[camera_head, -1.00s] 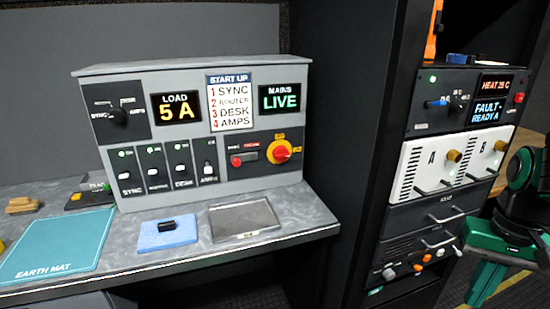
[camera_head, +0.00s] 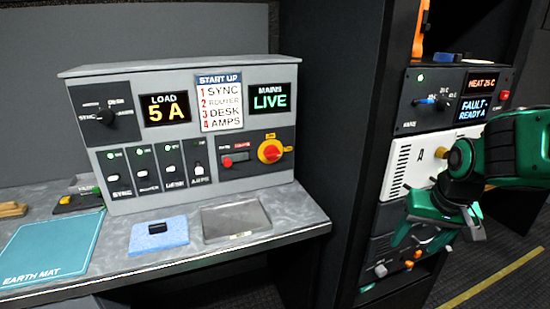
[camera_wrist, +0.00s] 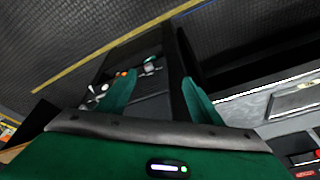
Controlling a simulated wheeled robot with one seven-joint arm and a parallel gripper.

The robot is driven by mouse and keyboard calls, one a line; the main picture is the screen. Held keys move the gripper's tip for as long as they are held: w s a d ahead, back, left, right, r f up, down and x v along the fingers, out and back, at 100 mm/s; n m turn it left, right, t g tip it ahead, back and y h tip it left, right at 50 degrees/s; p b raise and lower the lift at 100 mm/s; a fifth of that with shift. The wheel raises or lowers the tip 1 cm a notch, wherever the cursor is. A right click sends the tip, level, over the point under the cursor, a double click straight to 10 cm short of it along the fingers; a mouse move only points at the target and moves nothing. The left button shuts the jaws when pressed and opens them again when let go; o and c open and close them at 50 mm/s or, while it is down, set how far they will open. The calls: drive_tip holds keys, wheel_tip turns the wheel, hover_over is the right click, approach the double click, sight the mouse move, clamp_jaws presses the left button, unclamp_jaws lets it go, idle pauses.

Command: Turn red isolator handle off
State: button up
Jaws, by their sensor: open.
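The red isolator handle (camera_head: 270,151) sits on a yellow round plate at the right of the grey control panel (camera_head: 228,205). My gripper (camera_head: 437,240) is green, open and empty, in front of the rack to the right, well apart from the handle. In the wrist view my gripper (camera_wrist: 160,95) has its two fingers spread with nothing between them. The isolator handle cannot be made out there.
The rack (camera_head: 440,118) with amplifier A stands right of the panel, behind my arm. A dark upright (camera_head: 345,130) separates panel and rack. On the counter lie a blue pad (camera_head: 175,238) with a black piece, a grey tray (camera_head: 237,234) and a teal earth mat (camera_head: 50,248).

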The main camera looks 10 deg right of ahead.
drive_tip(key=w+a+n+t+y, duration=0.1)
drive_tip(key=w+a+n+t, duration=0.15)
drive_tip(key=w+a, duration=0.6)
drive_tip(key=m+t+y, duration=0.5)
drive_tip(key=t+y, duration=0.1)
drive_tip(key=t, duration=0.2)
approach(276, 155)
drive_tip(key=x, duration=0.9)
drive_tip(key=shift+w+a, duration=0.1)
drive_tip(key=shift+w, duration=0.15)
drive_tip(key=c, duration=1.1)
